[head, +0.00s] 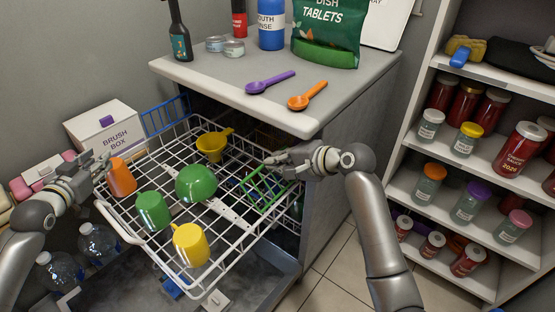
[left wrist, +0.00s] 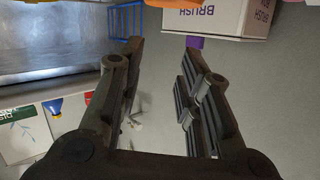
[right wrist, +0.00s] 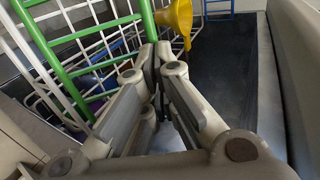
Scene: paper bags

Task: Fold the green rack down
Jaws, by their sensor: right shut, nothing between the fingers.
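The green rack (head: 266,190) is a small wire frame at the right side of the white dishwasher basket (head: 215,275). It looks tilted rather than flat, though its exact angle is hard to tell. Its bars show large in the right wrist view (right wrist: 56,62). My right gripper (head: 270,165) is shut and empty at the far edge of the green rack. Its tips (right wrist: 156,50) appear close to a green bar; I cannot tell if they touch. My left gripper (head: 106,162) is open and empty beside the orange cup (head: 121,178); its fingers stand apart in the left wrist view (left wrist: 160,65).
The basket holds a green bowl (head: 196,183), green cup (head: 152,211), yellow cup (head: 190,245) and yellow funnel (head: 213,146). A blue rack (head: 165,116) stands upright at the back left. The counter (head: 225,72) overhangs behind; a jar shelf (head: 440,187) stands right.

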